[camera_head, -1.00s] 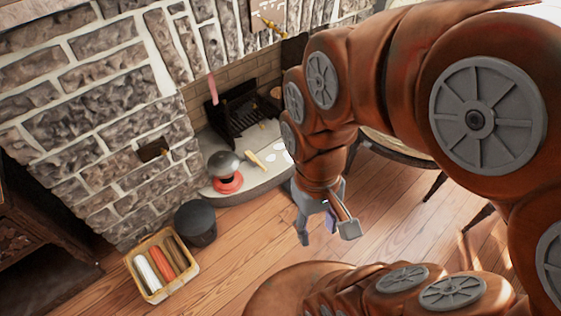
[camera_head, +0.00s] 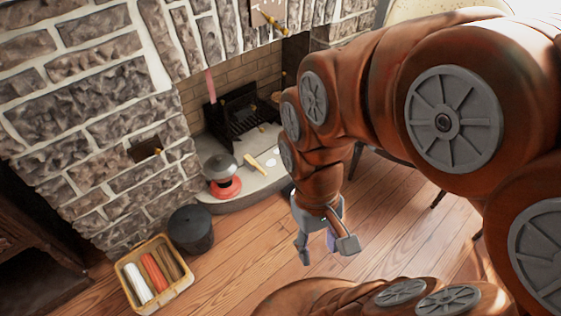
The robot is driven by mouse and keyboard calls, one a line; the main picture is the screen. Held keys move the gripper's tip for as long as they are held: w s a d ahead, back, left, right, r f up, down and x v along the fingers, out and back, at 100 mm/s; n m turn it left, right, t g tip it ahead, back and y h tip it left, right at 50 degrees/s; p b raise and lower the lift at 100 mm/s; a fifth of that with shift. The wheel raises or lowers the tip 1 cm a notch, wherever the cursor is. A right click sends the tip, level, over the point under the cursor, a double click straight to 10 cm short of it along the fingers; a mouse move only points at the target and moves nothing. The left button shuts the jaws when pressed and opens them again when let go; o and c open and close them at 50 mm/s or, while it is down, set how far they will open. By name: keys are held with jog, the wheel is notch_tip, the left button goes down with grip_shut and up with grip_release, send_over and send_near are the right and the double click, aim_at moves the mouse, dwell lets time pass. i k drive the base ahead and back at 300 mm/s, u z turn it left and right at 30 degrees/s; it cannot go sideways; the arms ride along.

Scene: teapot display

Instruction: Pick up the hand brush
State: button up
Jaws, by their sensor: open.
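A small pale-yellow item that looks like the hand brush (camera_head: 256,163) lies on the grey stone hearth (camera_head: 262,184), right of a dark-lidded red pot. It is small in view, so its bristles cannot be made out. My gripper (camera_head: 327,254) is open, pointing down over the wooden floor, in front of and to the right of the hearth. It is apart from the brush. A small purple patch shows between the fingers; I cannot tell what it is.
The red pot with a grey lid (camera_head: 221,174) stands left of the brush. A black grate (camera_head: 236,117) is in the fireplace behind. A dark bucket (camera_head: 191,229) and a yellow basket of coloured rolls (camera_head: 187,289) stand on the floor at left. Floor before the hearth is clear.

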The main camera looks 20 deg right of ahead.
aim_at(254, 165)
jog(key=k, duration=0.6)
jog(key=u, duration=0.65)
jog(key=i, duration=1.05)
jog(key=z, duration=0.55)
